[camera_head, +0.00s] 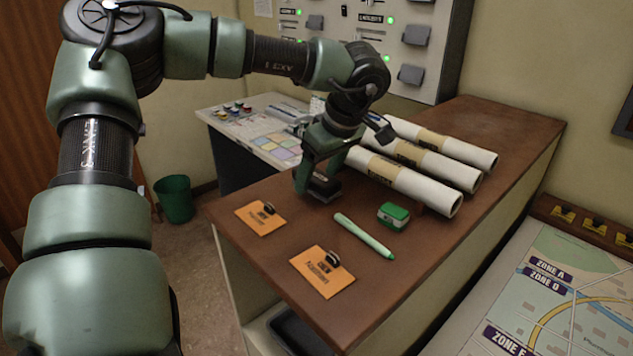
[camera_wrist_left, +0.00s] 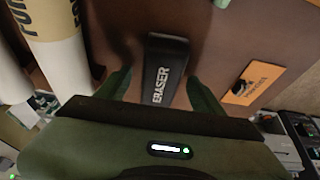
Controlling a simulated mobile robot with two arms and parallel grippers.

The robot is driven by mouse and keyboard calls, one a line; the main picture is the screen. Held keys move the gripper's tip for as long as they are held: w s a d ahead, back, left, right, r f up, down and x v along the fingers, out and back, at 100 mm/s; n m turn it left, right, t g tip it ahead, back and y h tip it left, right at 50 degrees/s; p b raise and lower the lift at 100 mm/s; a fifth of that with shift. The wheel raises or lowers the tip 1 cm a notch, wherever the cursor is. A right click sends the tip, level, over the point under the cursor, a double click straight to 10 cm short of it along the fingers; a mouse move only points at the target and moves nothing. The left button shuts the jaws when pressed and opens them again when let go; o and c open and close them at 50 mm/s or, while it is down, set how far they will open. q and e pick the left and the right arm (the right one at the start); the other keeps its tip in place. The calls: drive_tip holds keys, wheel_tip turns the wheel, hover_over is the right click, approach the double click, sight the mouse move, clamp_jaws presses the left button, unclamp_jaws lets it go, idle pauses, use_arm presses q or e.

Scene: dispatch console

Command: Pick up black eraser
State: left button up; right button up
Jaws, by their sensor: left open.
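The black eraser (camera_wrist_left: 165,68) lies on the brown desktop, its "ERASER" lettering readable in the left wrist view. In the head view the eraser (camera_head: 325,190) is a dark block partly hidden by my left gripper (camera_head: 318,185). My left gripper points down over the eraser. In the left wrist view its two green fingers (camera_wrist_left: 160,90) are open, one on each side of the eraser, with a gap visible on both sides. I cannot tell how far the fingertips are above the desktop. My right gripper is not in view.
Rolled papers (camera_head: 405,180) lie right of the gripper. A green marker (camera_head: 364,236), a green box (camera_head: 393,215) and two orange cards (camera_head: 260,218) (camera_head: 322,272) with black items lie nearer on the desktop (camera_head: 450,240). A map board (camera_head: 560,300) stands at right, a control panel (camera_head: 400,40) behind.

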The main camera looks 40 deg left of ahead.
use_arm(q)
drive_tip(key=shift+a+f, duration=0.1)
drive_tip(key=shift+f, duration=0.1)
idle(0.3)
clamp_jaws()
drive_tip(key=shift+r, duration=0.75)
wheel_tip(320, 180, up, 10)
drive_tip(key=b, duration=0.1)
wheel_tip(320, 180, up, 9)
hover_over(318, 176)
drive_tip(key=shift+w, duration=0.1)
